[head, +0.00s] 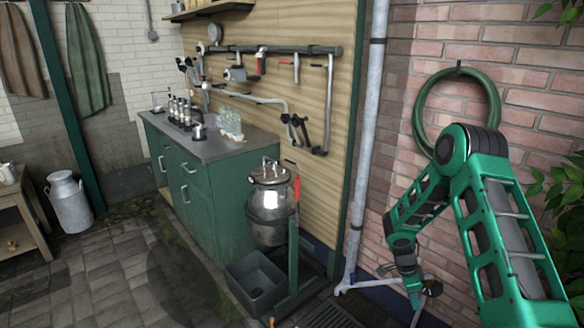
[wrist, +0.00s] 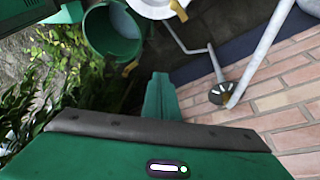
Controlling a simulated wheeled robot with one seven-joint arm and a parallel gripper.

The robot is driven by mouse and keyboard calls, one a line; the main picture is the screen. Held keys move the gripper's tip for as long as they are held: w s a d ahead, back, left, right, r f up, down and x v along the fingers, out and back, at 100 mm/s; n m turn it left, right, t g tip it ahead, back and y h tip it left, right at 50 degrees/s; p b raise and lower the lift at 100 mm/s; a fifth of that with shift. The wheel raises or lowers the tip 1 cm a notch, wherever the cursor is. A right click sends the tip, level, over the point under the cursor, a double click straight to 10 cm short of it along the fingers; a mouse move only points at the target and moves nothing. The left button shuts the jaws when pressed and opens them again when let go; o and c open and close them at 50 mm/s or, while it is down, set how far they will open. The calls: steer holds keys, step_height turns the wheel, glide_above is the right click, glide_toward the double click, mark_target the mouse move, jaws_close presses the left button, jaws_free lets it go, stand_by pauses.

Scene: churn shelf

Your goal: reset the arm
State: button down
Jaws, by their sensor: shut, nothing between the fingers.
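My green arm reaches in from the right side of the head view and folds down in front of the brick wall. My gripper (head: 414,298) hangs low at its end, pointing down, near the foot of the wall. It is shut and holds nothing. In the wrist view a green part of the gripper (wrist: 160,97) stands up from the wide green housing. The fingertips are small in the head view and not clear in the wrist view.
A grey pipe (head: 364,130) runs down beside the brick wall (head: 400,120), where a green hose (head: 420,110) hangs. A steel churn (head: 269,205) stands by the green cabinet (head: 220,185). A green bucket (wrist: 112,35) shows in the wrist view. Paved floor (head: 110,270) is open at left.

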steer(key=s+d+r+n, duration=0.2)
steer(key=s+r, duration=0.2)
steer(key=r, duration=0.5)
steer(key=s+d+r+n, duration=0.1)
steer(key=s+r+n, duration=0.1)
steer(key=s+r, duration=0.5)
steer(key=s+d+r+n, duration=0.2)
steer(key=r, duration=0.9)
steer(key=s+a+r+n+y, duration=0.2)
steer(key=s+r, duration=0.3)
steer(key=s, duration=0.7)
steer(key=s+a+r+n+t+y, duration=0.1)
steer(key=s+a+r+n, duration=0.3)
steer(key=s, duration=0.8)
steer(key=shift+a+r+n+y, duration=0.4)
steer(key=shift+r+y, duration=0.1)
steer(key=shift+r, duration=0.15)
